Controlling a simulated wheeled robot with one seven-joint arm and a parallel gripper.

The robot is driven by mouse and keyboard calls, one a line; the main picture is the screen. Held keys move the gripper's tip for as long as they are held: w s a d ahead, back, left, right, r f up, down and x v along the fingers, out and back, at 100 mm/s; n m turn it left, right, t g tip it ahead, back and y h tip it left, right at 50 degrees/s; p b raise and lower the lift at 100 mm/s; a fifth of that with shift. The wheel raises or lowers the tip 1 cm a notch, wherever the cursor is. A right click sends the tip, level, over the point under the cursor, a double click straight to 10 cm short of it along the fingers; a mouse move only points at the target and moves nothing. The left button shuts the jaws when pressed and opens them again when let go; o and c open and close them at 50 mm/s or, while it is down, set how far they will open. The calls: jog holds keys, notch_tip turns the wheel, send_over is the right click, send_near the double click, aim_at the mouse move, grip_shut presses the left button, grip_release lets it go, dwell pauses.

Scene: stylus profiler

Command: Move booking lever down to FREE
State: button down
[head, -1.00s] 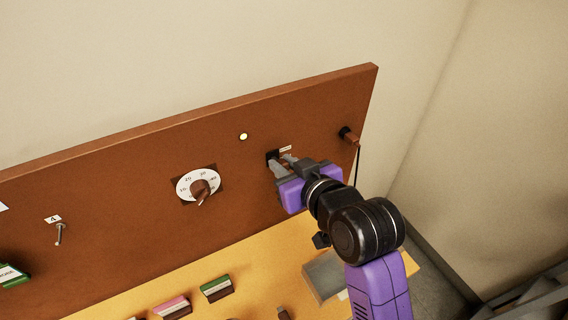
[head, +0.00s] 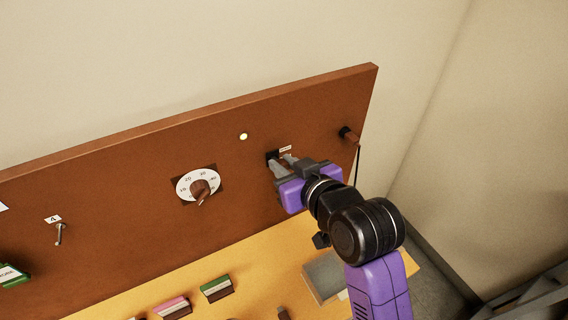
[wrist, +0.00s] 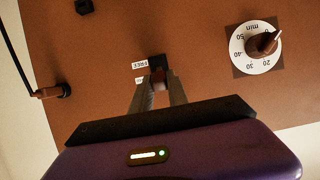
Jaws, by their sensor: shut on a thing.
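The booking lever (wrist: 158,80) is a small brown handle on a black plate (wrist: 156,62) on the brown panel. In the wrist view, which shows the panel upside down, a white FREE label (wrist: 139,65) sits beside the plate, with a second label partly hidden by a finger. My gripper (wrist: 158,88) has its two grey fingers on either side of the lever, shut on it. In the head view my gripper (head: 283,165) reaches the panel and hides most of the lever; the exact lever position cannot be told.
A timer dial (head: 199,187) is left of the lever on the panel. A brown plug with a black cord (head: 348,134) is to the right. A lit lamp (head: 243,136) is above. A grey box (head: 324,275) and small coloured blocks (head: 217,288) rest on the yellow bench below.

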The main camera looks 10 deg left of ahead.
jog(key=shift+f+b, duration=0.2)
jog(key=shift+b, duration=0.1)
jog(key=shift+s+f+t+b, duration=0.1)
jog(key=shift+f+t+b, duration=0.25)
jog(key=shift+b, duration=0.5)
jog(key=f+t+y+b, duration=0.1)
jog(key=b, duration=0.3)
jog(key=shift+s+d, duration=0.1)
notch_tip(320, 180, down, 4)
jog(key=t+y+b, duration=0.2)
jog(key=t+b, duration=0.1)
jog(key=b, duration=0.9)
jog(key=t+y+b, duration=0.2)
jog(key=t+b, duration=0.1)
jog(key=b, duration=0.9)
jog(key=shift+r, duration=0.2)
jog(key=shift+b, duration=0.3)
jog(key=shift+r+t+b, duration=0.1)
jog(key=shift+t+b, duration=0.15)
jog(key=shift+b, duration=0.2)
